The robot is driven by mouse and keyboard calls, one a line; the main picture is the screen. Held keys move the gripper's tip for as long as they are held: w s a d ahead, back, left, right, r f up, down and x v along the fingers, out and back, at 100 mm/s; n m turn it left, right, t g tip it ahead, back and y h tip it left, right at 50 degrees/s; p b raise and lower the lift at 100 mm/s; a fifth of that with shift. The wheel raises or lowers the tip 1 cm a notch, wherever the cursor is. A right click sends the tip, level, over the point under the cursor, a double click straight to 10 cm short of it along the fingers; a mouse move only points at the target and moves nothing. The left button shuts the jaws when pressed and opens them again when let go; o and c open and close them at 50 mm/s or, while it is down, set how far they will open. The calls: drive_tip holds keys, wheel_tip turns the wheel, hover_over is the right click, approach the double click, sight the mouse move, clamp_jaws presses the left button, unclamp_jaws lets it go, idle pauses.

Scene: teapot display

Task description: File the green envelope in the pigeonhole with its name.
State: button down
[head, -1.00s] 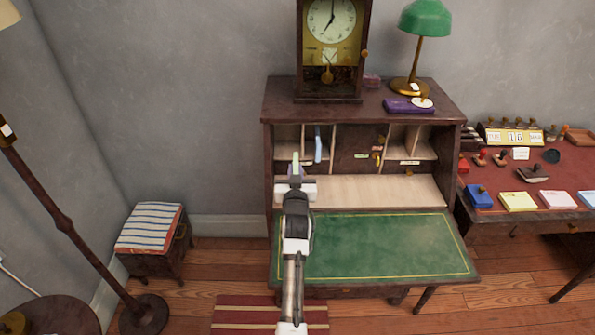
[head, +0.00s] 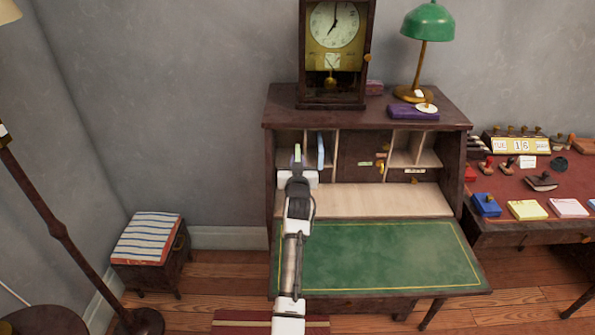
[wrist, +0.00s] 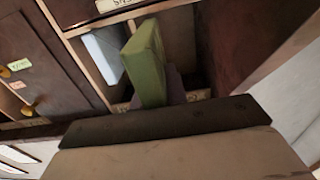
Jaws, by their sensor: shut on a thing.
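The green envelope (head: 298,153) is upright at the left-hand pigeonholes of the writing desk (head: 370,124). My gripper (head: 296,167) is shut on its near end. In the wrist view the green envelope (wrist: 148,65) stands on edge in the mouth of a pigeonhole, with a greyish fingertip (wrist: 176,88) beside it. A pale blue envelope (head: 320,150) stands next to it, to its right in the head view; it also shows in the wrist view (wrist: 103,52). A label (wrist: 112,4) at the top edge of the wrist view is too cut off to read.
A small central door (head: 358,157) with coloured tags and keys is right of these pigeonholes. The green writing flap (head: 380,255) below is clear. A clock (head: 333,52) and green lamp (head: 427,22) stand on top. A red-topped side table (head: 520,190) holds stamps and pads.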

sight(299, 151)
drive_tip(key=shift+w+b, duration=1.9)
drive_tip(key=shift+w, duration=0.85)
drive_tip(key=c, duration=1.3)
unclamp_jaws()
drive_tip(key=shift+d, duration=0.3)
drive_tip(key=shift+s+f, duration=0.15)
drive_tip(key=shift+s, duration=0.3)
drive_tip(key=s, duration=0.4)
drive_tip(key=s+b, duration=0.1)
drive_tip(key=s, duration=0.3)
drive_tip(key=s+a+b, duration=0.1)
drive_tip(key=s, duration=0.4)
drive_tip(key=shift+r, duration=0.25)
